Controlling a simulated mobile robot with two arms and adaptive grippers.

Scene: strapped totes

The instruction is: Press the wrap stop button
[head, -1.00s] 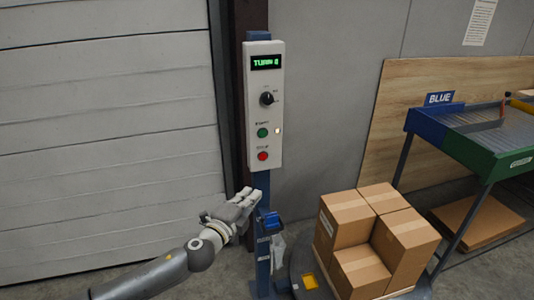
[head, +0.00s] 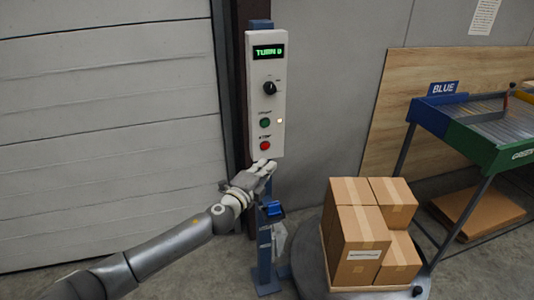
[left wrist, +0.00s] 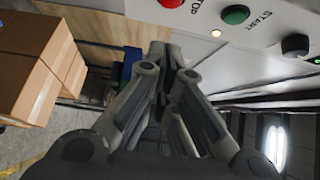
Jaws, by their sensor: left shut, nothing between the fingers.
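The red stop button (head: 265,146) is the lowest control on the white control panel (head: 258,100), mounted on a post. It also shows in the left wrist view (left wrist: 171,3) at the top edge, partly cut off. The green start button (head: 265,123) sits just above it, with a lit indicator (head: 280,121) beside it. My left gripper (head: 264,166) is shut and empty, with its fingertips just below the red button near the panel's lower edge. Whether the fingertips touch the panel cannot be told. My right gripper is not in view.
Stacked cardboard boxes (head: 351,230) stand on a round turntable (head: 309,262) at the right of the post. A blue bracket (head: 272,210) is on the post below my gripper. A blue and green roller table (head: 470,133) stands further right.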

